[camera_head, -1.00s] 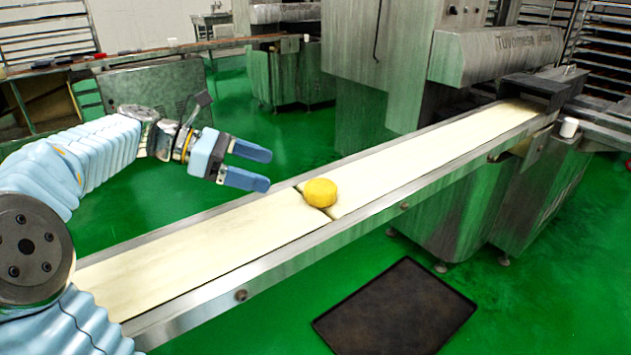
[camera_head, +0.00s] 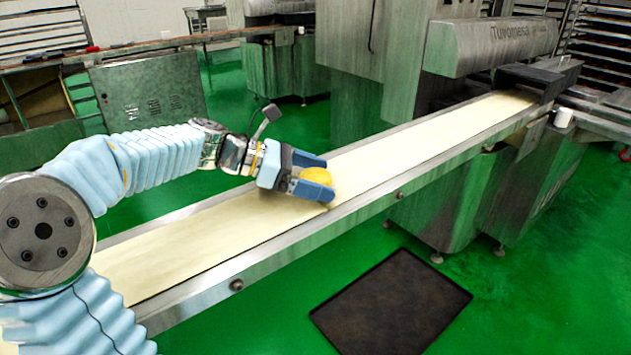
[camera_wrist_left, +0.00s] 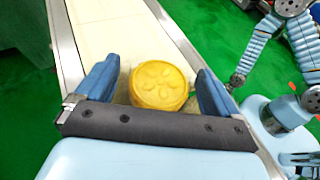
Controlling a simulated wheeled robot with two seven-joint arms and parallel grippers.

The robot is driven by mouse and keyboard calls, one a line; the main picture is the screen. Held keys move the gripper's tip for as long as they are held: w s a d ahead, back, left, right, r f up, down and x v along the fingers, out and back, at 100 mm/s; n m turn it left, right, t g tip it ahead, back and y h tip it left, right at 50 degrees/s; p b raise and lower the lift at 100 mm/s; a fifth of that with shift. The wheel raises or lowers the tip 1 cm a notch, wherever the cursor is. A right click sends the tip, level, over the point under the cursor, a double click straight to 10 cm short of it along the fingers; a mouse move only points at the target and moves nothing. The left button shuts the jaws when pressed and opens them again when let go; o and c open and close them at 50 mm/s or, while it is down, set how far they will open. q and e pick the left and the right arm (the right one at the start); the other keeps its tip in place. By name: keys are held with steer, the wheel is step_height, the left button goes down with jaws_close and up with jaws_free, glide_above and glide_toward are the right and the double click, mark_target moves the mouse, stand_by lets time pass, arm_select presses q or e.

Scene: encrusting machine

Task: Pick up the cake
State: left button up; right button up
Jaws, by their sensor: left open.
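The cake (camera_head: 315,176) is a round yellow disc with a pressed pattern on top. It lies on the cream conveyor belt (camera_head: 220,235). My left gripper (camera_head: 318,176) is open and low over the belt, with one blue finger on each side of the cake. The left wrist view shows the cake (camera_wrist_left: 158,85) between the two fingers, with a gap on each side. In the head view the near finger hides the cake's lower part. My right gripper (camera_wrist_left: 300,160) seems to show at the lower right edge of the left wrist view, cut off and unclear.
The conveyor has metal side rails and runs up to a grey machine (camera_head: 490,45) at the right. A dark tray (camera_head: 392,302) lies on the green floor in front. A small white cup-like object (camera_head: 563,117) stands at the far right.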

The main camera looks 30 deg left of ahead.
arm_select(q)
steer(key=shift+c, duration=0.4)
steer(key=c, duration=1)
steer(key=shift+r, duration=0.1)
